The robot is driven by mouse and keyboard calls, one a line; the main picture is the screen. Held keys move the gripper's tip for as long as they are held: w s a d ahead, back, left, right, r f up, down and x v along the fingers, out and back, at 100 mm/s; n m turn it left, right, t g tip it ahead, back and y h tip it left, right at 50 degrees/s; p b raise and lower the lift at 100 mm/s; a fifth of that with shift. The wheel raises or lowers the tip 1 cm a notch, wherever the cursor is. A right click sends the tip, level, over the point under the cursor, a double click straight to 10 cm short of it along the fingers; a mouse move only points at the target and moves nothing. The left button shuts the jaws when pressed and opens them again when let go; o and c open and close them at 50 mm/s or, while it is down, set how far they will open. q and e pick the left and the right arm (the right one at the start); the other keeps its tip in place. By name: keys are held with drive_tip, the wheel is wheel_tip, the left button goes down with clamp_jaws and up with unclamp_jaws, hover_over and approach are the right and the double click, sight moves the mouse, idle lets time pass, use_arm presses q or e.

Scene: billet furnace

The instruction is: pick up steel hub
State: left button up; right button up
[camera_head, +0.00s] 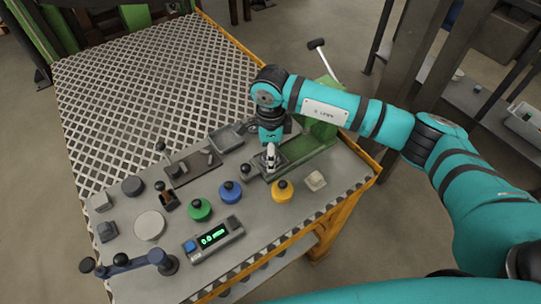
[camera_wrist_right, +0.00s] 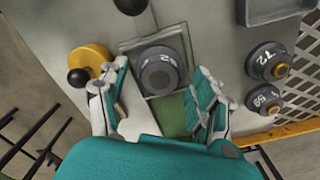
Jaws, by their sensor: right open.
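A grey round steel hub (camera_wrist_right: 158,72) with a marking on its top sits in a square grey fixture (camera_wrist_right: 182,40) in the right wrist view. My right gripper (camera_wrist_right: 163,73) is open, with one finger on each side of the hub and no clear contact. In the head view my right gripper (camera_head: 270,160) points down over the fixture and hides most of the hub. My left gripper is not in view.
A yellow disc with a black knob (camera_head: 282,191) stands close to the gripper, with blue (camera_head: 230,192) and green (camera_head: 200,209) ones farther left. Two numbered grey hubs (camera_wrist_right: 267,63) (camera_wrist_right: 264,102) stand nearby. A digital readout (camera_head: 213,239) is at the front.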

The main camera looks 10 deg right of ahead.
drive_tip(key=shift+c, duration=0.3)
clamp_jaws()
drive_tip(key=shift+r, duration=0.1)
drive_tip(key=shift+r, duration=0.35)
drive_tip(key=r, duration=0.1)
drive_tip(key=s+r+b, duration=0.1)
drive_tip(key=shift+a+r, duration=0.1)
drive_tip(key=shift+r, duration=0.2)
drive_tip(key=s+a+r+b, duration=0.1)
drive_tip(key=s+a+b, duration=0.1)
drive_tip(key=s, duration=1.3)
drive_tip(key=shift+r+b, duration=0.3)
